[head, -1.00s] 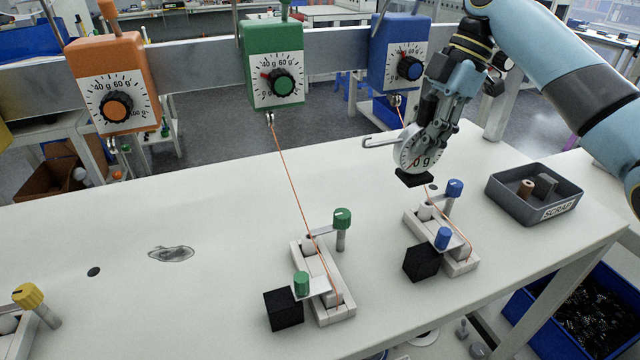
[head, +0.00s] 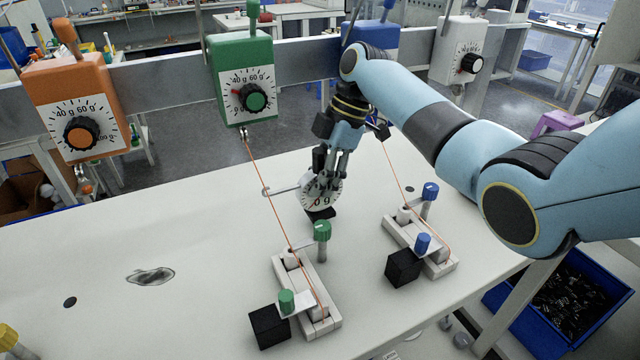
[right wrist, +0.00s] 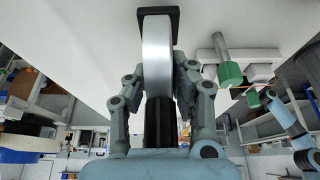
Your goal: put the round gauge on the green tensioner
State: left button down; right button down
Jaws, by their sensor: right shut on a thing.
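My right gripper (head: 325,172) is shut on the round gauge (head: 321,192), a white dial with a black foot and a thin arm reaching left. The gauge is above the table, and the end of its arm appears at the orange thread below the green tensioner; I cannot tell whether they touch. In the right wrist view the gauge (right wrist: 156,55) shows edge-on as a silver rim between the fingers (right wrist: 157,88). The green tensioner (head: 241,75) is a green box with a dial, hung on the grey rail. My left gripper is out of view.
A fixture with green knobs (head: 322,231) stands below the gauge, with a black block (head: 269,326) beside it. A blue-knobbed fixture (head: 421,244) stands to the right. Orange (head: 78,105), blue (head: 370,40) and white (head: 460,48) tensioners hang nearby. The table's left is mostly clear.

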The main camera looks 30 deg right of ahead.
jog(key=shift+f, duration=0.9)
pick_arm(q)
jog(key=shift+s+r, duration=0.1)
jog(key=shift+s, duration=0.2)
pick_arm(e)
jog(key=shift+f, duration=0.2)
jog(key=c, duration=1.1)
grip_release()
jog(key=shift+c, duration=0.2)
jog(key=shift+r, duration=0.1)
